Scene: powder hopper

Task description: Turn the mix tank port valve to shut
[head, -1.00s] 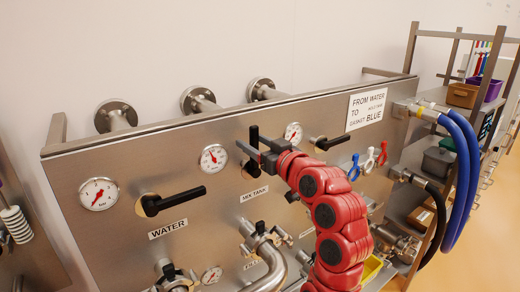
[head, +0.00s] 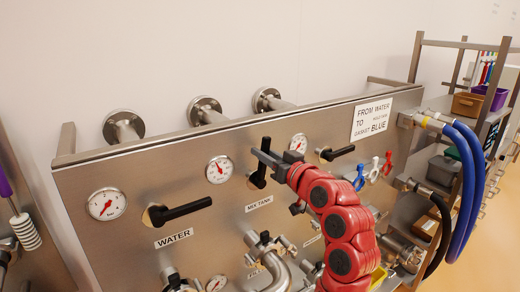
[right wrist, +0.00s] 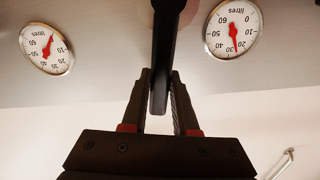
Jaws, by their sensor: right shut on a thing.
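The mix tank valve has a black lever handle (head: 265,146) that stands upright, above the MIX TANK label (head: 259,203) on the steel panel. My right gripper (head: 260,165) reaches in from the lower right and is shut on this handle. In the right wrist view the handle (right wrist: 163,40) runs down between the two fingers of my right gripper (right wrist: 160,76). The fingers and my red arm hide part of the valve's base. My left gripper is not in view.
The water valve lever (head: 183,211) lies nearly level to the left. Another black lever (head: 338,153) is to the right. Gauges (head: 219,169) and pipe fittings (head: 266,247) surround the handle. Blue hoses (head: 466,190) hang at the panel's right end.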

